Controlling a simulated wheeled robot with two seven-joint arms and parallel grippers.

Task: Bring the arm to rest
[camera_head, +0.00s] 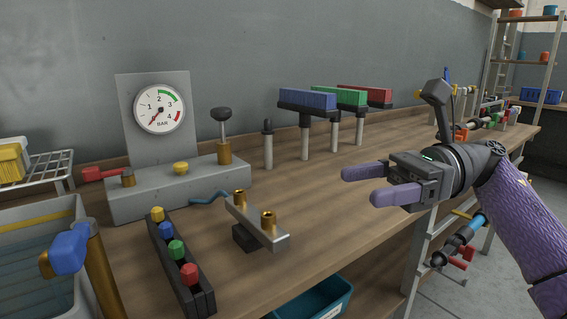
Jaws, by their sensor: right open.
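My right arm comes in from the right edge. Its right gripper (356,184) is open and empty, with two purple fingers pointing left. It hangs in the air over the front edge of the wooden workbench (340,217), to the right of the brass-fitted bracket (258,224). It touches nothing that I can see. My left gripper is not in view.
A gauge panel (158,133) stands on a grey block at left. Posts carry blue (307,99), green (338,96) and red (365,95) blocks behind the gripper. A rack (178,262) of coloured caps and a water tub (42,262) are front left. A teal bin (322,303) sits below.

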